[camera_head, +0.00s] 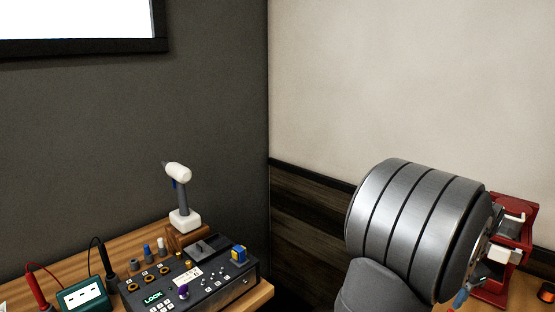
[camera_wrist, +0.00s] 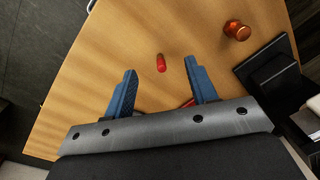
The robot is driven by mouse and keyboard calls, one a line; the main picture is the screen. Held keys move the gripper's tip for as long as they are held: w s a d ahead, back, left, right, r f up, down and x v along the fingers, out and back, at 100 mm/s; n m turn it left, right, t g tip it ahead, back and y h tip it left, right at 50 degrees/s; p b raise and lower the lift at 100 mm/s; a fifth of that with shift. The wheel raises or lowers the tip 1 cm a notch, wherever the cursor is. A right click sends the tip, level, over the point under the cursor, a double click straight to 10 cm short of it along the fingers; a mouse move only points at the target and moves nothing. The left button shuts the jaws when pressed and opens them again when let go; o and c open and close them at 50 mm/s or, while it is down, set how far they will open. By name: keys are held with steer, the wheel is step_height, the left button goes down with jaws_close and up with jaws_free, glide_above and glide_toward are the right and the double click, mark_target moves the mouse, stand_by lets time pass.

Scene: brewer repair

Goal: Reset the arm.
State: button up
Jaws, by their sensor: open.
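My gripper (camera_wrist: 163,90) shows in the wrist view with its two blue fingers spread apart and nothing between their tips. The fingers point over a wooden table (camera_wrist: 100,60). A small red cylinder (camera_wrist: 161,63) lies on the table just beyond the gap between the fingers. In the head view, large grey links of my arm fill the lower right. They hide much of what lies behind them, and a blue fingertip (camera_head: 461,299) shows at their lower edge.
An orange-red knob-like part (camera_wrist: 237,30) and a black device (camera_wrist: 268,72) stand right of the fingers. In the head view, a red frame (camera_head: 517,214) is beside my arm. A control box (camera_head: 190,285), white-headed tool (camera_head: 183,195) and green meter (camera_head: 84,295) occupy the left bench.

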steer(key=s+a+f+m, duration=0.1)
steer(key=s+a, duration=0.5)
steer(key=s, duration=0.1)
steer(key=w+a+f, duration=0.1)
steer(key=w+f, duration=0.1)
steer(key=w, duration=0.1)
steer(key=w+a+f, duration=0.1)
steer(key=w+f, duration=0.1)
steer(key=w, duration=0.2)
steer(key=w+a+f, duration=0.2)
steer(key=w, duration=0.1)
steer(key=shift+w+f, duration=0.3)
steer(key=s+d+r, duration=0.4)
steer(key=s+r, duration=0.2)
steer(key=s, duration=0.4)
steer(key=shift+n, duration=0.3)
steer(key=shift+w+d+r, duration=0.25)
steer(key=shift+w+d, duration=0.4)
steer(key=shift+d, duration=0.05)
steer(key=shift+w+d+r, duration=0.25)
steer(key=shift+w+d, duration=0.4)
steer(key=shift+d, duration=0.05)
steer(key=shift+w+d+r, duration=0.25)
steer(key=shift+w+d, duration=0.4)
steer(key=shift+d, duration=0.05)
